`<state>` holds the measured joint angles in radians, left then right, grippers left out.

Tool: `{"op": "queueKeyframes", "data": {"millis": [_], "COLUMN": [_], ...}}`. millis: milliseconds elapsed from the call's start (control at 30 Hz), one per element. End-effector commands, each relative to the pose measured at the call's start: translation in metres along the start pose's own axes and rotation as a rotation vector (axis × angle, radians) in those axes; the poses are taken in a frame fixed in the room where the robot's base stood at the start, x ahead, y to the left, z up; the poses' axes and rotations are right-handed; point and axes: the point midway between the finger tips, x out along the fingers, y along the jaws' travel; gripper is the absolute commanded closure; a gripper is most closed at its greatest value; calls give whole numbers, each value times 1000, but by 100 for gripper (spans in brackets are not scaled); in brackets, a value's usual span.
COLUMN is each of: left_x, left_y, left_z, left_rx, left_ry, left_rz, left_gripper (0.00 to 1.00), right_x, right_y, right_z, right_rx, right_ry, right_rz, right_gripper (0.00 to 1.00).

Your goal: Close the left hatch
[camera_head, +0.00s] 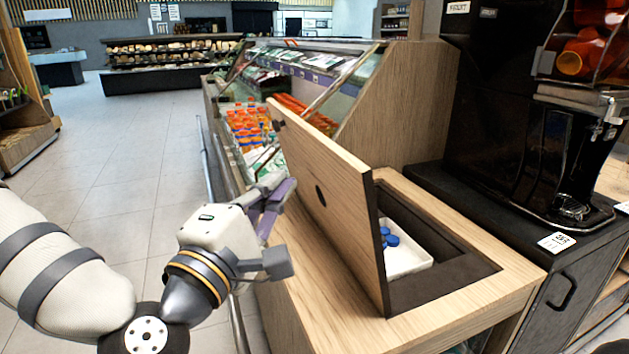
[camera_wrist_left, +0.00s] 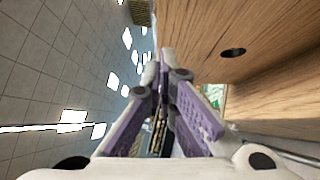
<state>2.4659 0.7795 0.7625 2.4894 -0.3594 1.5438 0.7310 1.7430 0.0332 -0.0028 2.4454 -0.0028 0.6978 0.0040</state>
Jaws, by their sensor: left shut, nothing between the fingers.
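The left hatch (camera_head: 335,225) is a wooden panel with a round dark hole. It stands open, steeply tilted, along the left side of a dark-rimmed opening in the wooden counter (camera_head: 430,300). In the left wrist view the hatch (camera_wrist_left: 270,80) fills the upper right, its hole showing. My left gripper (camera_head: 277,187), with purple fingers, is shut and empty on the outer, left side of the hatch. Its fingers show in the left wrist view (camera_wrist_left: 163,70), beside the panel; I cannot tell whether they touch it. My right gripper is not in view.
A white bin (camera_head: 408,260) with blue-capped bottles (camera_head: 390,239) sits inside the opening. The black juicer (camera_head: 540,120) stands on a dark cabinet at right. A refrigerated display with orange bottles (camera_head: 245,122) is behind the hatch. Tiled floor at left is clear.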

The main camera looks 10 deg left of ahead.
Motion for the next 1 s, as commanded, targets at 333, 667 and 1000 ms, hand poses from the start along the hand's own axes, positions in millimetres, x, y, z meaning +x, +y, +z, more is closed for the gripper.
{"op": "queueKeyframes", "data": {"millis": [333, 667, 1000], "left_x": [50, 60, 67], "left_y": [4, 2, 6], "left_z": [21, 30, 32], "left_rx": [2, 0, 19], "left_ry": [-6, -3, -4], "left_rz": [4, 2, -10], "left_gripper": [100, 100, 100], "right_x": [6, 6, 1], "right_y": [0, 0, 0], "right_z": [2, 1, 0], "right_rx": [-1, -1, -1], "right_ry": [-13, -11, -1], "right_rz": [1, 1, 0], "right_gripper": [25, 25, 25]}}
